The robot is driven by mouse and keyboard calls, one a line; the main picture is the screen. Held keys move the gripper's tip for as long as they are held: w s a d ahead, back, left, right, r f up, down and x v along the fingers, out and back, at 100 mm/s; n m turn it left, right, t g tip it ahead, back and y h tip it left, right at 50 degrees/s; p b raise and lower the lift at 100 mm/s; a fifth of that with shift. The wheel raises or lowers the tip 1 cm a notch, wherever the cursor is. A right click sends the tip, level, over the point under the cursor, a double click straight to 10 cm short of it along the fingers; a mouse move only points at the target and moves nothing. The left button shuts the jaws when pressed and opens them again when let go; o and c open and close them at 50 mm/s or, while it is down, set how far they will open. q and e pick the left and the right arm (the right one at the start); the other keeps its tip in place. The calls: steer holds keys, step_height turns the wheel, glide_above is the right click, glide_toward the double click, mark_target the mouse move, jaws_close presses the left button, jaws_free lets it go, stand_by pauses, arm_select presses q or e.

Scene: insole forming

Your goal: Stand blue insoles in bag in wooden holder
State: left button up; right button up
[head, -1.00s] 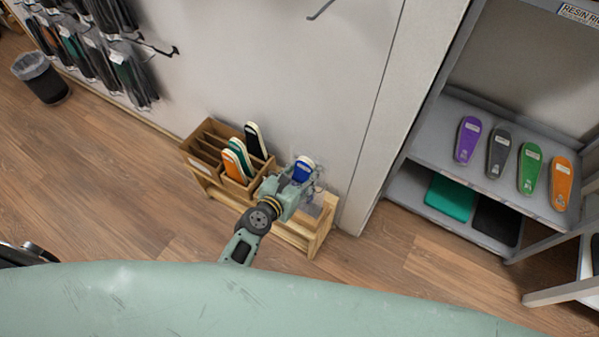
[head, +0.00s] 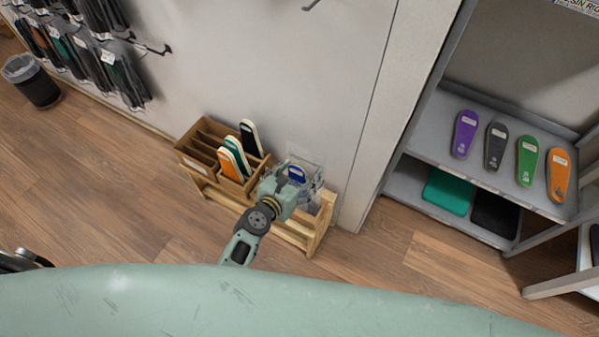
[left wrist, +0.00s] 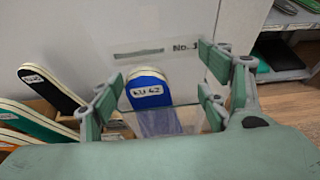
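The wooden holder (head: 190,166) stands on a low wooden stand by the wall, with several insoles upright in its slots. The blue insoles (head: 296,173) are in a clear bag (head: 311,172) at the holder's right end, roughly upright. In the left wrist view the blue insole (left wrist: 148,88) shows a size label, and the clear bag (left wrist: 195,62) has a "No. 1" print. My left gripper (head: 296,187) is at the bag. Its fingers are spread wide on both sides of the bag in the left wrist view (left wrist: 163,97). The bag's lower end is hidden. My right gripper is out of view.
Black (head: 250,138), green and orange (head: 229,164) insoles stand left of the bag. A grey shelf (head: 410,140) with several coloured insoles stands to the right. A bin (head: 38,88) and hanging packs are at the far left. Open floor lies in front.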

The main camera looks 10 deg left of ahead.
arm_select(q)
steer(key=shift+s+a+r, duration=0.2)
steer(key=shift+s, duration=0.35)
steer(key=v, duration=1)
steer(key=shift+s+r, duration=0.25)
steer(key=shift+s, duration=0.1)
steer(key=shift+a, duration=0.15)
steer(key=s+f+m+g, duration=0.2)
steer(key=s+f+m, duration=0.25)
steer(key=f, duration=0.35)
steer(key=s+f+m+g+y+p, duration=0.1)
steer(key=s+f+m+g, duration=0.1)
steer(key=s+f+m, duration=0.35)
steer(key=s+f+m+g, duration=0.2)
steer(key=f+m, duration=0.3)
steer(key=f, duration=0.4)
steer(key=s+a+f+m+g+y, duration=0.1)
steer(key=s+a+f+m+g, duration=0.1)
steer(key=s+a+f+m, duration=0.2)
steer(key=s+a+f+m+g+y, duration=0.1)
steer(key=s+a+f+m+g, duration=0.1)
steer(key=s+m, duration=0.7)
steer(key=s+a+f+m+g+y, duration=0.1)
steer(key=s+a+f+m, duration=0.4)
steer(key=s, duration=0.4)
step_height(320, 180, down, 2)
steer(key=shift+a+f+m+g+y+p, duration=0.1)
steer(key=shift+a+m+g+y+p, duration=0.3)
steer(key=shift+m, duration=0.4)
